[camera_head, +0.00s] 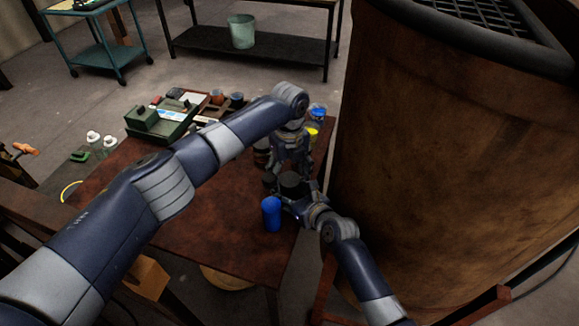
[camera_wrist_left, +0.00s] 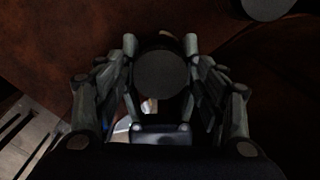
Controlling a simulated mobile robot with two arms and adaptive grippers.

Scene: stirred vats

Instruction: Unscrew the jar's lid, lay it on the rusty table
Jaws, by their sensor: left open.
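The jar's dark round lid (camera_head: 290,180) shows at the right part of the rusty table (camera_head: 215,225). My left gripper (camera_head: 290,166) points down just above it. In the left wrist view the dark disc of the lid (camera_wrist_left: 160,73) lies between the open fingers, with a fingertip at each side. I cannot tell whether they touch it. My right gripper (camera_head: 296,204) reaches in from the lower right beside the jar. Its fingers are small and partly hidden, so I cannot tell whether they grip the jar body, which is mostly hidden.
A blue cylinder (camera_head: 271,214) stands close, near the table's front edge. A smaller dark item (camera_head: 269,181) is left of the lid. Blue-topped (camera_head: 318,112) and yellow-topped (camera_head: 311,133) containers stand behind. A green machine (camera_head: 160,121) is at the back left. A large rusty vat (camera_head: 450,150) rises right.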

